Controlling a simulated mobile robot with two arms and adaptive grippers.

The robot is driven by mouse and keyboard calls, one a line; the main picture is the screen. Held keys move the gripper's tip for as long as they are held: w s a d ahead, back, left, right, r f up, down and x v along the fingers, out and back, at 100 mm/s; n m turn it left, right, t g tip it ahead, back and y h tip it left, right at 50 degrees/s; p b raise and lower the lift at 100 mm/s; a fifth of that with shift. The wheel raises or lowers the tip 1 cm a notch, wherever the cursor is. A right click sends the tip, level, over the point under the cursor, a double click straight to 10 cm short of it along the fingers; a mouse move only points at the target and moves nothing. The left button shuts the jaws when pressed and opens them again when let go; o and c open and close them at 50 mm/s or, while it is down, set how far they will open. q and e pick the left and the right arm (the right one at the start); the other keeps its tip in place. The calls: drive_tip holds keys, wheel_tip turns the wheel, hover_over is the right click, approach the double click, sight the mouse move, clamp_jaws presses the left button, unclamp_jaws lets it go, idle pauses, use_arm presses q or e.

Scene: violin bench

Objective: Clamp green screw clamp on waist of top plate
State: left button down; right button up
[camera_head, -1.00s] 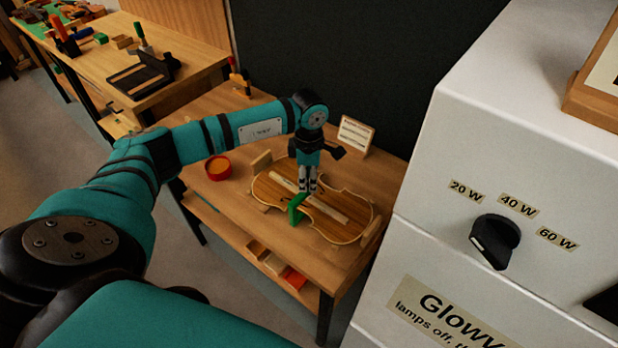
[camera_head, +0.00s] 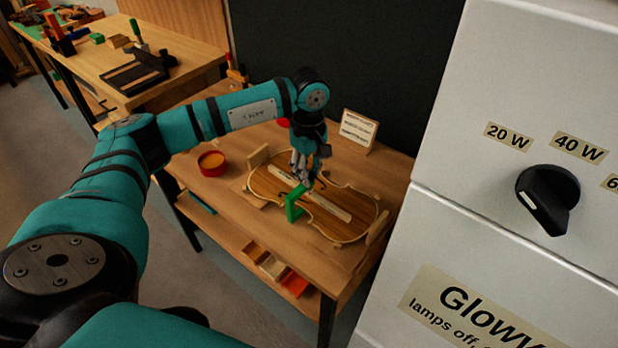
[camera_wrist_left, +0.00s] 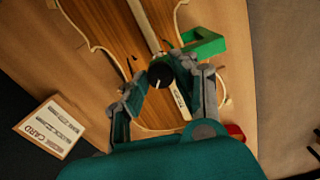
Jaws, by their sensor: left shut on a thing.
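The green screw clamp (camera_head: 293,203) stands at the near edge of the violin top plate (camera_head: 345,228), at its waist. The clamp's green frame (camera_wrist_left: 207,44) also shows in the left wrist view, across the plate's edge. My left gripper (camera_head: 303,180) reaches down from above and is shut on the clamp's dark screw knob (camera_wrist_left: 160,76), which shows between the fingers. Whether the screw's tip touches the wood is hidden. My right gripper is not in view.
The plate lies on a wooden bench (camera_head: 232,222) between wooden blocks, with a pale bar (camera_head: 325,205) along its middle. A red round container (camera_head: 212,163) stands left and a card (camera_head: 358,130) behind. A white cabinet (camera_head: 455,215) with a dial closes off the right.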

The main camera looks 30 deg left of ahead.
use_arm(q)
drive_tip(key=m+b, duration=0.4)
drive_tip(key=m, duration=0.2)
drive_tip(key=shift+f+m, duration=0.15)
drive_tip(key=shift+m, duration=0.15)
drive_tip(key=shift+m+b, duration=0.8)
drive_tip(key=shift+m, duration=0.4)
drive_tip(key=shift+m+b, duration=0.5)
drive_tip(key=shift+m, duration=0.7)
drive_tip(key=c, duration=1)
unclamp_jaws()
drive_tip(key=shift+r, duration=0.25)
wheel_tip(320, 180, up, 12)
drive_tip(key=shift+s+f, duration=0.1)
